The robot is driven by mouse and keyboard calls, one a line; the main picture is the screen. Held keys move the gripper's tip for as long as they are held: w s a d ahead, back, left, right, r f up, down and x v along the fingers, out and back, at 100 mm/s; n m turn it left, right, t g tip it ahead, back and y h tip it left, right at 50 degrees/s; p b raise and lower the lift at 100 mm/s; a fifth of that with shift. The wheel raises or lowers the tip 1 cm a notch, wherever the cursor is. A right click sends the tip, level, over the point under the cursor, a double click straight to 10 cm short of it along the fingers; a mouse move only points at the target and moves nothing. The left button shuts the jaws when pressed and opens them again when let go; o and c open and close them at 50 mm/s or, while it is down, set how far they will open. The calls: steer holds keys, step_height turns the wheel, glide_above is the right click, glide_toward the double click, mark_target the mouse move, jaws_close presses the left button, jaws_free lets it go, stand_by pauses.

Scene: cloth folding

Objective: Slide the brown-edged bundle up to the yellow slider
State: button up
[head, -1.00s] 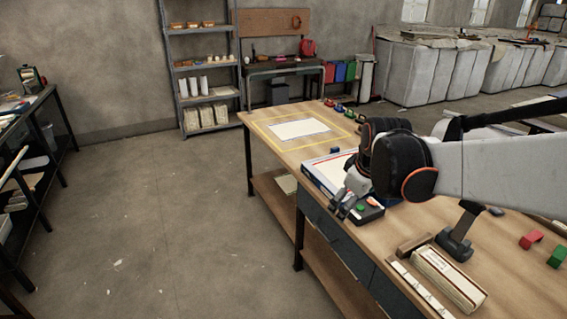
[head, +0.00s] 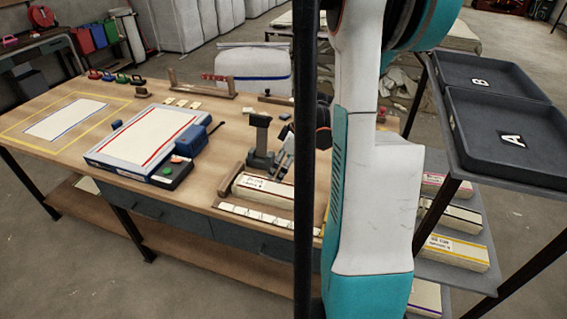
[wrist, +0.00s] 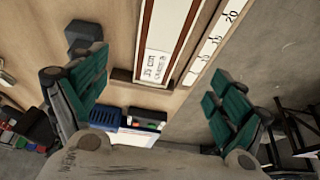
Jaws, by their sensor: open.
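The brown-edged bundle (head: 265,191) is a long pale stack lying flat on the workbench; its label and brown edges show in the wrist view (wrist: 169,42). A numbered scale strip (head: 262,217) runs alongside it. A small yellow piece, apparently the yellow slider (head: 324,216), shows near the strip's right end, partly hidden by a dark post and my arm. My gripper (wrist: 157,66) is open and empty, its green-padded fingers spread to either side of the bundle in the picture. Whether it touches the bundle cannot be told. The bundle's right end is hidden in the head view.
A brown wooden stop (head: 236,181) sits at the bundle's left end. A dark press-like tool (head: 260,140) stands behind it. A paper pad on a board (head: 150,138) lies left. A rack with trays A (head: 512,140) and B (head: 480,82) stands right.

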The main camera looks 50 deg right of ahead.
mark_target(268, 186)
steer(key=b+x, duration=0.4)
steer(key=x, duration=0.9)
steer(key=shift+w+f+b, duration=0.2)
steer(key=shift+f+b, duration=0.15)
steer(key=shift+b, duration=0.05)
steer(key=c, duration=1.3)
